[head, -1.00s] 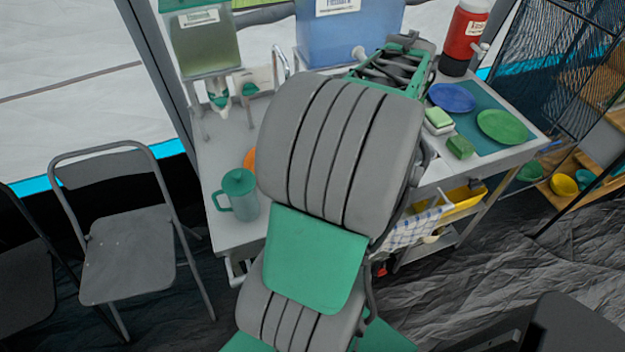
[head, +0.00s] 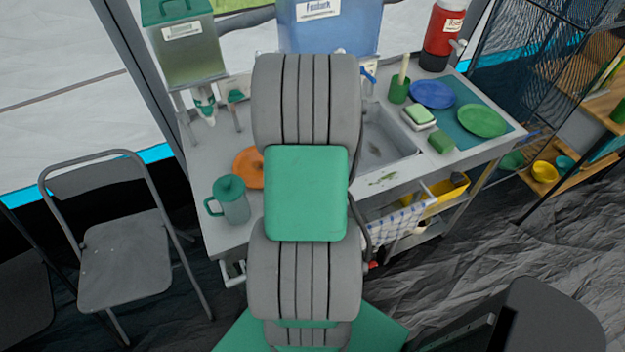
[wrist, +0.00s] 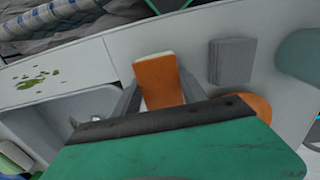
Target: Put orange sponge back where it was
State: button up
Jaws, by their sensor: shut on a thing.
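The orange sponge (wrist: 158,75) with a pale edge is between the two grey fingers of my gripper (wrist: 158,88) in the wrist view. My gripper is shut on it, over the counter between the sink and a flat grey pad (wrist: 231,61). I cannot tell whether the sponge touches the counter. In the head view my arm hides the sponge and the gripper. A green-and-white sponge (head: 419,116) lies on a small holder right of the sink, with a green block (head: 441,142) beside it.
A teal pitcher (head: 230,200) and orange plate (head: 248,168) stand on the counter's left part. The sink (head: 385,138) is right of my arm, with green scraps (head: 382,179) at its front edge. Blue (head: 432,94) and green (head: 482,120) plates lie at right.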

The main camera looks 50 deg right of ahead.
jog(key=shift+f, duration=0.15)
jog(key=o, duration=1.3)
notch_tip(320, 180, up, 12)
jog(key=b, duration=0.2)
jog(key=w+a+r+n+t, duration=0.1)
jog(key=w+a+r, duration=0.1)
jog(key=w+a, duration=0.35)
jog(key=w+a+r+n, duration=0.2)
jog(key=a, duration=0.6)
jog(key=a+n+t, duration=0.1)
jog(key=a, duration=0.5)
jog(key=a+r+n+t, duration=0.1)
jog(key=a, duration=0.5)
jog(key=a+n, duration=0.1)
jog(key=a, duration=0.5)
jog(key=shift+s+a+r+t, duration=0.2)
jog(key=shift+s+r+t, duration=0.05)
jog(key=shift+s+t, duration=0.15)
